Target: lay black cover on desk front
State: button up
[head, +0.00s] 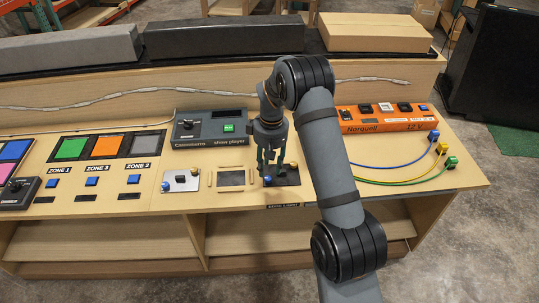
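A small black plate (289,177), which I take to be the black cover, is at the desk's front part, right of a framed dark recess (231,178). A blue knob (267,181) is at its left front and a yellow knob (294,166) at its far right. My gripper (269,169) points down at the plate's left part and hides some of it. Whether it touches or holds the plate or a knob is too small to tell. The desk front edge (225,210) runs just below the plate.
A silver switch plate (181,186) with blue and yellow knobs lies left of the recess. The show player box (211,127) stands behind. An orange power unit (385,118) and coloured cables (400,167) are right of my arm. Zone buttons (91,181) fill the left.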

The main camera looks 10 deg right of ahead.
notch_tip(320, 180, up, 7)
jog(key=shift+s, duration=0.15)
jog(key=shift+f, duration=0.15)
dwell(1.3)
